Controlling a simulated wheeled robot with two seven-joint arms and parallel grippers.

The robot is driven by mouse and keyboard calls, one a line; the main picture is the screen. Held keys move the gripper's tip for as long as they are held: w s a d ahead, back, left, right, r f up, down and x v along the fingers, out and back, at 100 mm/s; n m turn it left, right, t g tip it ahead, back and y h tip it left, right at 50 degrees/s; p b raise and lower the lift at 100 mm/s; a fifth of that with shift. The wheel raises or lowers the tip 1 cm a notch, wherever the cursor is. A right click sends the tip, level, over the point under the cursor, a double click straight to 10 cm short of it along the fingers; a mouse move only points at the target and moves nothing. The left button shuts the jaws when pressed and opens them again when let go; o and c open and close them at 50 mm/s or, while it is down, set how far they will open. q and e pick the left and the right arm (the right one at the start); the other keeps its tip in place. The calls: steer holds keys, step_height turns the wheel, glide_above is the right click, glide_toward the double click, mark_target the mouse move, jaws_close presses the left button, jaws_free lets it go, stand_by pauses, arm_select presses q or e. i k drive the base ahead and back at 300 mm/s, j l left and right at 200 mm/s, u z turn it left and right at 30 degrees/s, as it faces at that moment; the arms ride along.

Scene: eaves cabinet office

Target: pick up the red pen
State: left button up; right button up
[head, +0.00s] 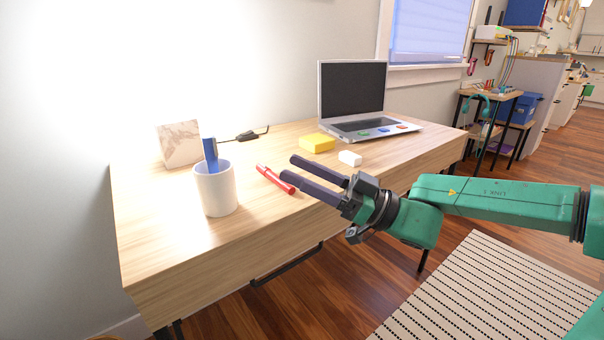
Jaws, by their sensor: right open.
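The red pen (274,179) lies on the wooden desk (262,218), right of the white cup, slanting toward the front edge. My right gripper (287,168) comes in from the right with its two dark fingers spread apart and nothing between them. The fingertips are just right of the pen in the picture; I cannot tell how high they are above the desk. My left gripper is not in view.
A white cup (216,191) holding a blue item (210,150) stands left of the pen. Behind are a marbled block (180,144), a yellow block (318,143), a small white block (350,158) and an open laptop (352,90). The desk's front left is clear.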

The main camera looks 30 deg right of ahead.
mark_target(262, 167)
steer(key=k+l, duration=0.35)
steer(key=l, duration=0.15)
steer(key=k+l, duration=0.4)
steer(key=l, duration=0.15)
